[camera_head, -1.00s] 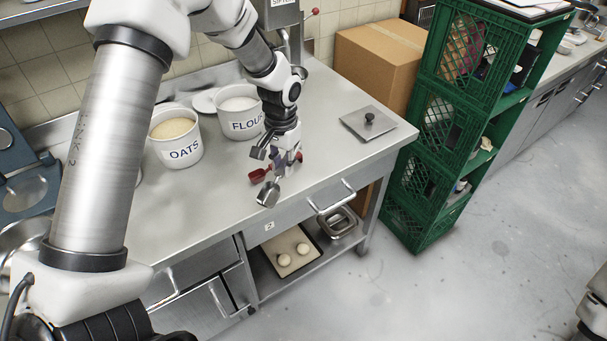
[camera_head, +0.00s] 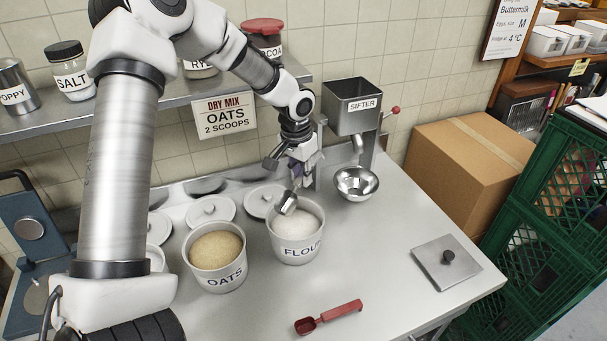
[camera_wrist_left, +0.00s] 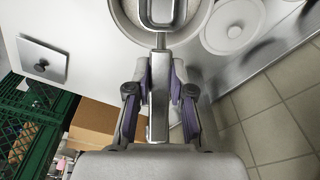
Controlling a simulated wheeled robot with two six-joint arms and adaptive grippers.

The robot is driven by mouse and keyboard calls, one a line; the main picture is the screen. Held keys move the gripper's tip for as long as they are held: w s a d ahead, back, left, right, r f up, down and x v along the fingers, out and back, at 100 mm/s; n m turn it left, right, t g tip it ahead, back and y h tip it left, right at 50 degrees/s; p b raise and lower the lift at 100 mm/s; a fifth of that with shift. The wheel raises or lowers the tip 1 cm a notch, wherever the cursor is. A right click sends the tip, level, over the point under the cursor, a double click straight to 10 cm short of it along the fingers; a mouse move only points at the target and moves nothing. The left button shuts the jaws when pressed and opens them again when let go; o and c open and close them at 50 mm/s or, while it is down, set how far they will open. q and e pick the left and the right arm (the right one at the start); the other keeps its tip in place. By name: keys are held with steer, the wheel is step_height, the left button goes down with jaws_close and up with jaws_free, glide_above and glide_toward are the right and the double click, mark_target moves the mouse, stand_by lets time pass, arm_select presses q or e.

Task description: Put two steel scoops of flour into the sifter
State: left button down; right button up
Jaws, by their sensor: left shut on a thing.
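My left gripper (camera_head: 297,172) is shut on the steel scoop (camera_head: 288,203), whose bowl is tilted over the flour tub (camera_head: 297,253) at its rim. I cannot tell whether the bowl touches the flour (camera_head: 299,222) or holds any. In the left wrist view the scoop's handle (camera_wrist_left: 158,115) lies between the fingers (camera_wrist_left: 160,88), with its bowl over the tub. The steel sifter (camera_head: 353,108) stands behind and right of the tub, its square hopper open on top. A steel bowl (camera_head: 357,184) is under its spout. My right gripper is out of view.
An oats tub (camera_head: 217,262) stands left of the flour. A red scoop (camera_head: 328,317) lies in front. A wall sign (camera_head: 225,117) reads "DRY MIX OATS 2 SCOOPS". Loose lids (camera_head: 211,210) lie behind. A square steel lid (camera_head: 446,262) and cardboard box (camera_head: 462,165) are right.

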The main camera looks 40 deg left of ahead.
arm_select(q)
steer(key=shift+s+d+f+b, duration=0.15)
steer(key=shift+s+f+b, duration=0.1)
steer(key=shift+f+b, duration=0.3)
steer(key=shift+s+d+f+b, duration=0.15)
steer(key=shift+s+f+b, duration=0.1)
steer(key=shift+f+b, duration=0.25)
steer(key=f+b, duration=0.1)
steer(key=f, duration=0.2)
steer(key=w+f+b, duration=0.1)
steer(key=f+b, duration=0.1)
steer(key=f, duration=0.1)
steer(key=f+b, duration=0.2)
steer(key=f, duration=0.2)
steer(key=shift+w+a, duration=0.2)
steer(key=shift+a, duration=0.15)
steer(key=shift+s+d+r, duration=0.1)
steer(key=shift+s+r, duration=0.05)
steer(key=shift+s, duration=0.05)
steer(key=shift+w, duration=0.1)
